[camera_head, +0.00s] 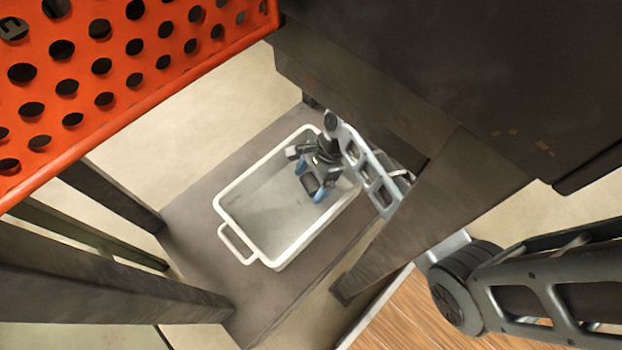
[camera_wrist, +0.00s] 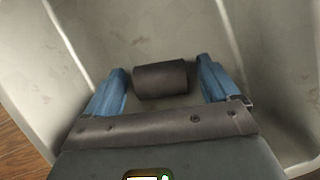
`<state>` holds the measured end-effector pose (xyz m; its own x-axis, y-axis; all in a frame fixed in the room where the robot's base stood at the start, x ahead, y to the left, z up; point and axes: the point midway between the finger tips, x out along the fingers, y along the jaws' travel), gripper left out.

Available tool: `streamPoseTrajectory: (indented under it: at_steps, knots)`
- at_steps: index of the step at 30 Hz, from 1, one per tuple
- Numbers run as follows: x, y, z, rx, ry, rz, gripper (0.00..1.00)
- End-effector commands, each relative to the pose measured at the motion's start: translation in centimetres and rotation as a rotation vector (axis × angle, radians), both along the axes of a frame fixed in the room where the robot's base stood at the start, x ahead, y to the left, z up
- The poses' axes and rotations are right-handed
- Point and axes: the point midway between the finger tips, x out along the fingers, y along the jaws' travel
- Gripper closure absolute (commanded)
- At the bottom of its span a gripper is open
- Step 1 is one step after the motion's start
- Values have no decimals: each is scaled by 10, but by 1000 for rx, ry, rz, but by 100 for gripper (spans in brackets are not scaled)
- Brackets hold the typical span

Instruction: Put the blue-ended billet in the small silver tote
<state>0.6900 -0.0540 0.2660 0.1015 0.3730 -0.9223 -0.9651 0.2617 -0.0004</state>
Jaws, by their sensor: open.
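The tote (camera_head: 231,194) is a pale silver-white open bin with a handle at its near left end. It stands on a dark shelf in the head view, and its inside also fills most of the wrist view (camera_wrist: 165,25). My gripper (camera_head: 311,182) is inside the tote's outline, toward its right end, pointing down. Its blue fingers are open in the wrist view (camera_wrist: 162,70). A short dark cylindrical billet (camera_wrist: 160,81) lies between the fingertips, with a gap on each side. No blue end shows on it.
An orange perforated panel (camera_head: 110,75) hangs at upper left. A large dark metal body (camera_head: 450,80) fills the upper right, close to my arm. Dark posts (camera_head: 110,197) stand at left. The tote's left part is empty.

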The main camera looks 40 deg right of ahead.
Motion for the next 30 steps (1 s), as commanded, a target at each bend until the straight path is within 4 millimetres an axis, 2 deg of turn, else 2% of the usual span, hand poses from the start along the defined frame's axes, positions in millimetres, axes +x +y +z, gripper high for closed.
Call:
streamPoseTrajectory:
  at_steps: [4,8,15,21,25,30]
  knots:
    - [0,0,2,0,-1,0,12]
    - [-1,-5,18,0,-2,-1,12]
    - [-5,-23,65,-2,-3,0,12]
    - [-9,-36,96,0,-2,-1,12]
    - [-11,-42,108,0,-1,0,12]
    - [-12,-45,114,0,0,0,12]
